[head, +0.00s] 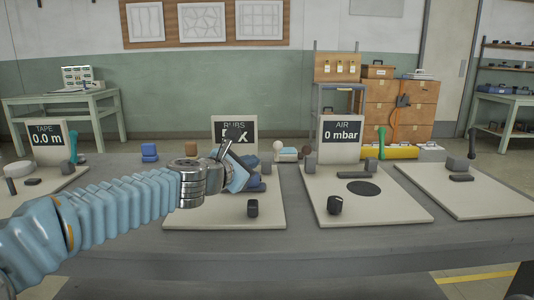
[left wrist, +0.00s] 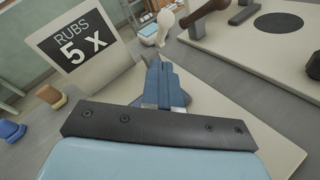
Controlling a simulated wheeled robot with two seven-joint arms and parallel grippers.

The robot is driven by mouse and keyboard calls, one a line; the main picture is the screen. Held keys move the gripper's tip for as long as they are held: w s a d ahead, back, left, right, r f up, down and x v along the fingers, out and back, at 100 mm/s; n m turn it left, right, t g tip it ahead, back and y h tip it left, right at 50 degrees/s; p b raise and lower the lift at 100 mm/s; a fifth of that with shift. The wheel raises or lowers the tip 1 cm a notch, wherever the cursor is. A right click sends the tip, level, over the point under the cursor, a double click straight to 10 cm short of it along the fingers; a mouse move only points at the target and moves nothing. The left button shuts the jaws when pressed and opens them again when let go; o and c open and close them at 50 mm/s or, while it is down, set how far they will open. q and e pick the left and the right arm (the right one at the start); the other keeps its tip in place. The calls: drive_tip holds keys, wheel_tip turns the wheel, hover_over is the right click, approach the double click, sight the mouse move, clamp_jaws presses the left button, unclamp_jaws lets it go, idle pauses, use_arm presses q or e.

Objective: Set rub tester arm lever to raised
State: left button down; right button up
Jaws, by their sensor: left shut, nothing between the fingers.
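The rub tester is the pale board (head: 180,218) with the upright RUBS display (head: 220,130). In the left wrist view the display (left wrist: 75,45) reads 5 X. My left gripper (head: 258,186) is over this board, in front of the display. In the left wrist view its blue fingers (left wrist: 162,82) are closed together with nothing between them. I cannot make out the rub tester's arm lever; my gripper and wrist cover the middle of the board. A dark block (head: 252,208) stands at the board's front right. My right gripper is not in view.
The AIR board (head: 400,212), reading 0 mbar, stands to the right with a black disc (head: 363,188) and a dark knob (head: 334,204). The TAPE board (head: 22,204) is at the left. A blue object (head: 149,152) and a cream peg (head: 277,147) stand behind. Bare grey tabletop (head: 330,240) runs along the front.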

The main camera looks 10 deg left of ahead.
sight(275, 149)
use_arm(q)
drive_tip(key=w, duration=0.1)
drive_tip(key=w+d+p, duration=0.1)
drive_tip(key=w, duration=0.1)
drive_tip(key=w+d+r+p, duration=0.1)
drive_tip(key=shift+w, duration=0.15)
drive_tip(key=shift+w+d+r+p, duration=0.25)
drive_tip(key=shift+w+d+p, duration=0.2)
drive_tip(key=shift+w, duration=0.15)
